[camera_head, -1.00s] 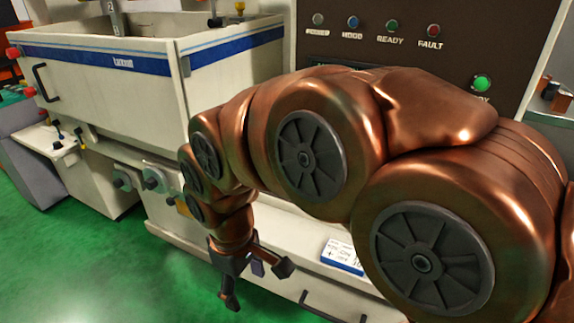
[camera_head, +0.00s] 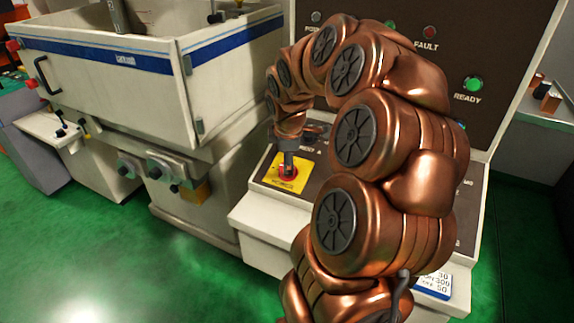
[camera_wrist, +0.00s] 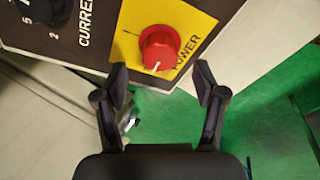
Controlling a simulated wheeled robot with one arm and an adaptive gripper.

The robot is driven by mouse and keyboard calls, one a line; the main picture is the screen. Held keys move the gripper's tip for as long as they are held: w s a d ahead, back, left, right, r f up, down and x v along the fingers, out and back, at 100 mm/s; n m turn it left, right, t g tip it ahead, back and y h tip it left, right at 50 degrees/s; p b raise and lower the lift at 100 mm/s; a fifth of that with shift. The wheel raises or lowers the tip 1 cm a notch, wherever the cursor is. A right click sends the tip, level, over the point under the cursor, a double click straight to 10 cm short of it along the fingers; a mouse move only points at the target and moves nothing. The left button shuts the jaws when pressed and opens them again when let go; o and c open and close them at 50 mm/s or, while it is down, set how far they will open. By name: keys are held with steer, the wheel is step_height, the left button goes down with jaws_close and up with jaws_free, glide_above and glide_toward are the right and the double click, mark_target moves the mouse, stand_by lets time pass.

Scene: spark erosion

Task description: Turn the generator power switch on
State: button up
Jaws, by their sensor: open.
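The generator power switch (camera_wrist: 159,47) is a red round knob with a white pointer mark. It sits on a yellow plate (camera_wrist: 190,22) lettered POWER. In the head view the knob (camera_head: 290,171) is partly covered by my gripper (camera_head: 289,158), which points down at it. In the wrist view my gripper (camera_wrist: 163,82) is open, with a finger on each side of the knob's near edge. The fingertips appear close to the knob, but I cannot tell whether they touch it. The white mark points toward the bottom of the wrist view.
A black dial (camera_wrist: 45,10) marked CURRENT lies left of the yellow plate. The dark upright panel (camera_head: 480,50) carries a lit green READY lamp (camera_head: 472,84). A white tank (camera_head: 110,70) stands at the left. Green floor (camera_head: 130,260) is open at the front left.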

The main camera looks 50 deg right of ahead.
steer(key=shift+p+x, duration=0.75)
steer(key=shift+x, duration=1.75)
steer(key=c, duration=1.1)
steer(key=shift+f, duration=0.1)
steer(key=shift+c, duration=0.2)
